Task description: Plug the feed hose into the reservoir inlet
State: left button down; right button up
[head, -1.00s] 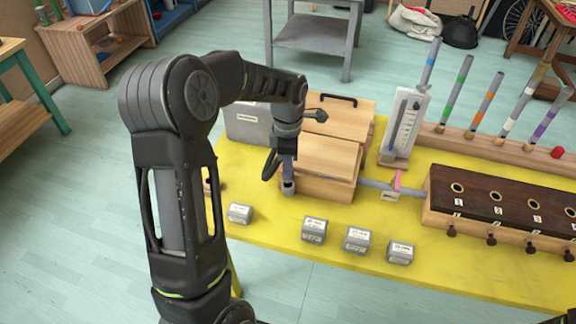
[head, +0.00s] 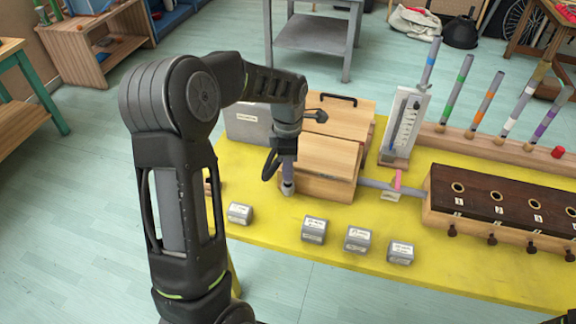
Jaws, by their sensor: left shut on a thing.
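My left gripper (head: 277,163) points down at the left front corner of a light wooden box (head: 325,158) on the yellow table. It is shut on a short grey tube-like piece (head: 288,178), which looks like the hose end and stands nearly upright. The piece's lower end is close to the table and beside the box; I cannot tell whether it is seated in anything. The wooden box looks like the reservoir, but no inlet is clearly visible. A grey pipe (head: 376,184) runs from the box's right side to a dark-topped wooden block with holes (head: 500,200). My right gripper is out of view.
Several small grey labelled blocks (head: 313,230) stand along the front of the yellow table (head: 290,262). A grey box (head: 247,124) is behind my gripper. A white gauge stand (head: 403,125) and a rack of coloured tubes (head: 485,144) stand to the right.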

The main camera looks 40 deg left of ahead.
pick_arm(q)
jog(key=shift+f+b, duration=1)
jog(key=shift+f, duration=0.45)
jog(key=c, duration=1.1)
grip_release()
notch_tip(320, 180, up, 8)
jog(key=shift+f+b, duration=0.1)
jog(key=shift+b, duration=0.3)
